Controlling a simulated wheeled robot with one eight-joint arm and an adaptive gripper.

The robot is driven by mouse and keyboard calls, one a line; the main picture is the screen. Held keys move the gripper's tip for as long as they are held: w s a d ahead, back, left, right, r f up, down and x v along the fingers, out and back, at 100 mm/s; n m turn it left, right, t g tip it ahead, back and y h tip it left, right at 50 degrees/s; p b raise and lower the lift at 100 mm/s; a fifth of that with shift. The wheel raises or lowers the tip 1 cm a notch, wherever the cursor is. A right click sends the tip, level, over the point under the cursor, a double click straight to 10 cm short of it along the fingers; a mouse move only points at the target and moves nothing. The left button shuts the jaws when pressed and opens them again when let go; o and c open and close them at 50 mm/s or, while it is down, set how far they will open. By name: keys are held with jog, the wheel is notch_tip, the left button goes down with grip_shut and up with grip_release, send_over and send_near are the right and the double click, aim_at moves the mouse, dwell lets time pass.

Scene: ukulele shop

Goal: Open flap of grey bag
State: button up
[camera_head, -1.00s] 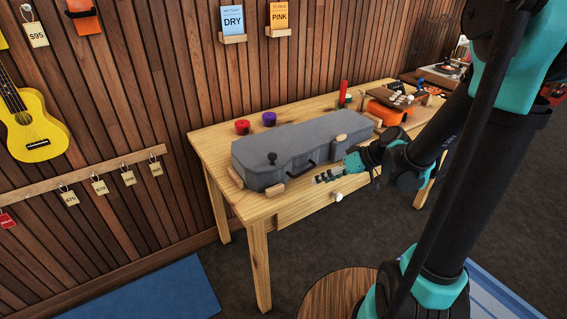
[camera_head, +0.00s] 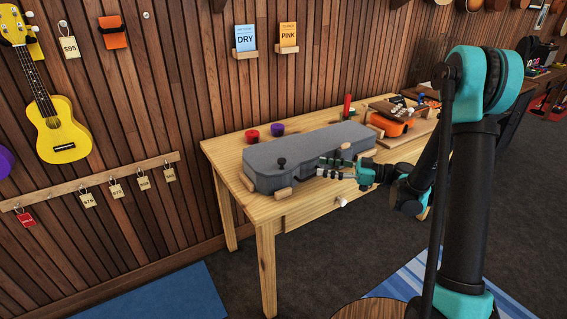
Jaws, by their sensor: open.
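The grey bag (camera_head: 304,153), shaped like an instrument case, lies closed on the wooden table (camera_head: 228,158) in the head view. A black knob (camera_head: 282,162) stands up near its left end. Small wooden blocks (camera_head: 283,193) sit against its edges. My gripper (camera_head: 328,168) is open, its two fingers spread one above the other at the bag's near right side. The fingers hide part of that side. I cannot tell whether the fingertips touch the bag.
A red cup (camera_head: 252,136) and a purple cup (camera_head: 277,129) stand behind the bag. A white drawer knob (camera_head: 342,201) sticks out at the table front.

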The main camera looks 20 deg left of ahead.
aim_at(282, 160)
jog(key=a, duration=1)
jog(key=s+a, duration=0.1)
jog(key=a, duration=0.4)
jog(key=shift+s+a, duration=0.1)
jog(key=shift+a, duration=0.05)
jog(key=shift+c, duration=0.3)
grip_shut()
